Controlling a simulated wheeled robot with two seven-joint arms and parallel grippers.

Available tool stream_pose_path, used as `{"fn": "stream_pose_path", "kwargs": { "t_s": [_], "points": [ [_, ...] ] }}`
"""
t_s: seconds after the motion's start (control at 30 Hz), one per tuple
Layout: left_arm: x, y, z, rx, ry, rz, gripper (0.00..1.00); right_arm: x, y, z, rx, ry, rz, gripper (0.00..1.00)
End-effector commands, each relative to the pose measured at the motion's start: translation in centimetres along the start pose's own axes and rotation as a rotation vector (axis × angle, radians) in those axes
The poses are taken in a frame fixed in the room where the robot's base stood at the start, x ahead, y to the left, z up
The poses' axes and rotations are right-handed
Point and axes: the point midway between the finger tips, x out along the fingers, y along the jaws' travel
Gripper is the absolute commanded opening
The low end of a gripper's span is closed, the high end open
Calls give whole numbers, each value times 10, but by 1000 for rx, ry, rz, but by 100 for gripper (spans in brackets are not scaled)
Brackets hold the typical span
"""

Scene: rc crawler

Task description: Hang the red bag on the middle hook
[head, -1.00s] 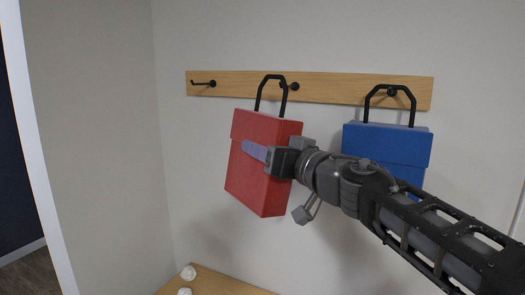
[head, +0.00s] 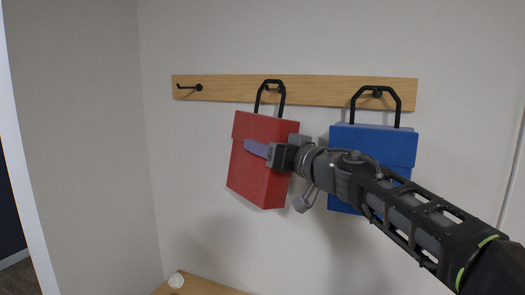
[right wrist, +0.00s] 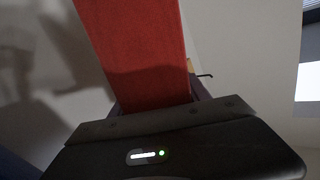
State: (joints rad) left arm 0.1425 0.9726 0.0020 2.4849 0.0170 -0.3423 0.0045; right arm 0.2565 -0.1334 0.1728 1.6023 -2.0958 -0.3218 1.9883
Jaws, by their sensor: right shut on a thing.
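The red bag (head: 262,175) hangs tilted in my right gripper (head: 262,152), which is shut on its body; one purple finger lies across the front face. The bag's black handle (head: 270,82) stands up in front of the wooden hook rail. The middle hook (head: 268,88) shows inside the handle's loop; I cannot tell whether the handle is over it or only in front of it. In the right wrist view the red bag (right wrist: 140,50) fills the space between the fingers. My left gripper is not in view.
The wooden rail (head: 225,89) is on the wall. Its left hook (head: 197,87) is empty. A blue bag (head: 372,145) hangs by its handle at the right hook (head: 377,93), partly behind my right arm. A wooden surface with a white object (head: 176,280) is below.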

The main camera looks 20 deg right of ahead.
Motion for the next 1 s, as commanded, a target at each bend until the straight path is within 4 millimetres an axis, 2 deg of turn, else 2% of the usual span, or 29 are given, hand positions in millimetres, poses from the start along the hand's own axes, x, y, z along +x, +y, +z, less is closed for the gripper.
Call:
{"fn": "stream_pose_path", "kwargs": {
  "t_s": [0.3,0.93,0.97,1.0],
  "points": [
    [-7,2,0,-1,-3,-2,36,4,8,3,1,1,-2,0],
    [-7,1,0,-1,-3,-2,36,5,8,4,0,2,-1,0],
    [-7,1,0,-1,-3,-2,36,5,8,4,0,2,-1,56],
    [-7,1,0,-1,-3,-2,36,5,8,4,0,2,-1,59]
  ]
}}
